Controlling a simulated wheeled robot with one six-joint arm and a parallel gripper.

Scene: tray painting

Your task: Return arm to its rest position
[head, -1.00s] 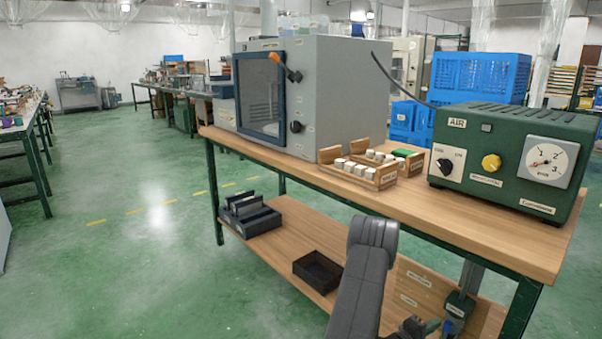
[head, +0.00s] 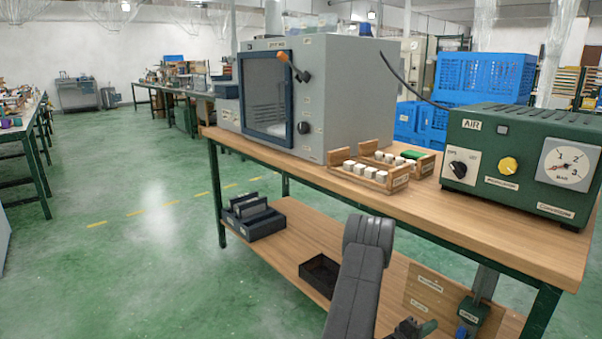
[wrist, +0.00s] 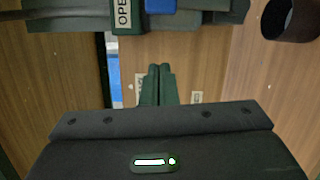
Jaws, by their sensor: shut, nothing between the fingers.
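My gripper (wrist: 157,70) shows in the wrist view as two dark green fingers side by side, closed together with nothing between them. The fingers point toward a wooden panel with small labels, apart from it as far as I can tell. In the head view my grey arm (head: 357,280) rises at the bottom, in front of the bench. A dark and green part at the bottom edge beside it seems to be my gripper, mostly cut off by the frame.
The wooden bench top (head: 450,212) holds a grey cabinet (head: 350,100), block racks (head: 368,178) and a green air unit (head: 520,160). The lower shelf holds a black open tray (head: 320,272) and a slotted dark holder (head: 255,220). A green block labelled OPEN (wrist: 122,15) is near my gripper. Green floor is clear left.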

